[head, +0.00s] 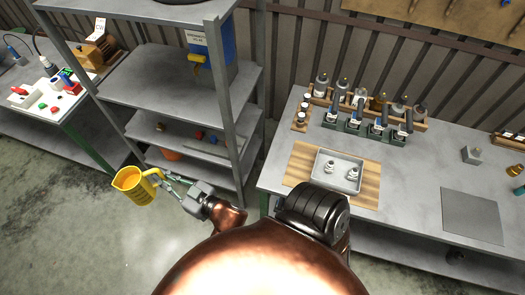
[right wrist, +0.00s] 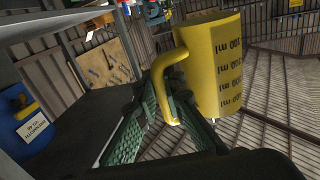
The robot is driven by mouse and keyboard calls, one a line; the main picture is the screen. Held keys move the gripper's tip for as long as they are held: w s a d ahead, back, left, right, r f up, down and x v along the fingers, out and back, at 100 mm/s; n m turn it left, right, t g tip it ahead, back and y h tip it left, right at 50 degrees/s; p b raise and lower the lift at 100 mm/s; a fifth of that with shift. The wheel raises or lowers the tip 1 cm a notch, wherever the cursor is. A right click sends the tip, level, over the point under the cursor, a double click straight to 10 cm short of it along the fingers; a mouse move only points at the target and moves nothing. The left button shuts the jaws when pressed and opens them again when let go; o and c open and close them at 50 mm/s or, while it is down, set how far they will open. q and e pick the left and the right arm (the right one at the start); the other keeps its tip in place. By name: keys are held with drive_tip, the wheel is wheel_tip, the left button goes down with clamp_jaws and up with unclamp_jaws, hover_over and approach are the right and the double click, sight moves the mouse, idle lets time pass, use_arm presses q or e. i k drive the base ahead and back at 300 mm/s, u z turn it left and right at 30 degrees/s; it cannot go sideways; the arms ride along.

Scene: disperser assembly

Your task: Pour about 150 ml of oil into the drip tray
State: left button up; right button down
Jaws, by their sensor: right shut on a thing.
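A yellow measuring jug (head: 137,187) with an orange-brown inside hangs in the air above the floor, left of the shelf unit's foot. My right gripper (head: 163,181) is shut on its handle. The right wrist view shows the jug (right wrist: 222,68) with dark ml marks on its wall and the handle between the green fingers of the gripper (right wrist: 165,105). How much oil is in the jug cannot be read. A shallow grey metal tray (head: 325,180), perhaps the drip tray, lies on a wooden board with small metal parts in it, apart from the jug. My left gripper is not in view.
Bottles in a wooden rack (head: 400,113) line the bench's back. A second bench (head: 55,125) is at far left. Floor around the jug is clear.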

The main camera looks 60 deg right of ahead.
sight(338, 180)
drive_tip(key=k, duration=0.55)
drive_tip(key=z, duration=2.05)
